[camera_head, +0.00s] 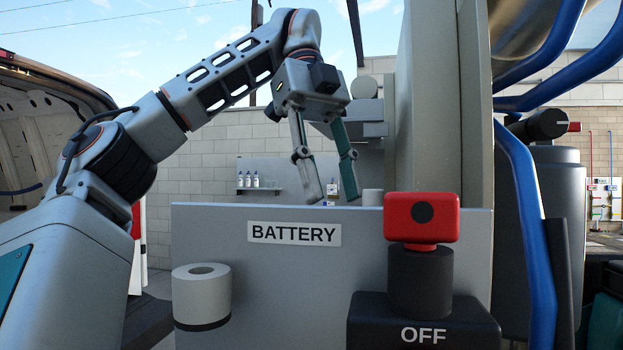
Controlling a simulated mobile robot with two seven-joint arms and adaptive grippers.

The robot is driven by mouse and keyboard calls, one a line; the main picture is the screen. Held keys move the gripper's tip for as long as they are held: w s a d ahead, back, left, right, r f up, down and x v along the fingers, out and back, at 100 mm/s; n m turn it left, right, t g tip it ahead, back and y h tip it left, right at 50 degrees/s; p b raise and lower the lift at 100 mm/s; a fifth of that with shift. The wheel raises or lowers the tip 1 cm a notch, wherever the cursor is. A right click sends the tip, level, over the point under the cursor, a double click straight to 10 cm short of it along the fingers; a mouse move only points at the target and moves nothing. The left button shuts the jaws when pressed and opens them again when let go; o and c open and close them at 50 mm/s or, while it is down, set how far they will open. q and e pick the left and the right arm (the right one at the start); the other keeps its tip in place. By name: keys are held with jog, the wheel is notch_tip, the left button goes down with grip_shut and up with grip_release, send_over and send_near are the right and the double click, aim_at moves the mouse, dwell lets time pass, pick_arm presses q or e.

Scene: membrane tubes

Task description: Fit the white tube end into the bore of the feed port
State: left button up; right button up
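My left gripper (333,198) hangs from the arm at upper centre and points down. The fingertips appear close to the top edge of the grey BATTERY panel. A white cylinder (201,305) with a round opening in its top and a dark band at its foot sits at the panel's lower left, well below and left of the gripper. I cannot tell whether it is the feed port or the tube end. No other tube end or feed port can be made out. My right gripper is out of view.
The grey panel (275,285) spans the centre. A red switch (421,217) on a black base marked OFF (424,333) stands front right. A tall pale upright (438,100) and blue pipes (530,230) fill the right. Small bottles (248,180) stand on a shelf behind.

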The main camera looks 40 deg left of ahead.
pick_arm(q)
jog(key=shift+w+a, duration=0.25)
jog(key=shift+a, duration=0.95)
jog(key=shift+w+a, duration=0.25)
jog(key=shift+a, duration=0.95)
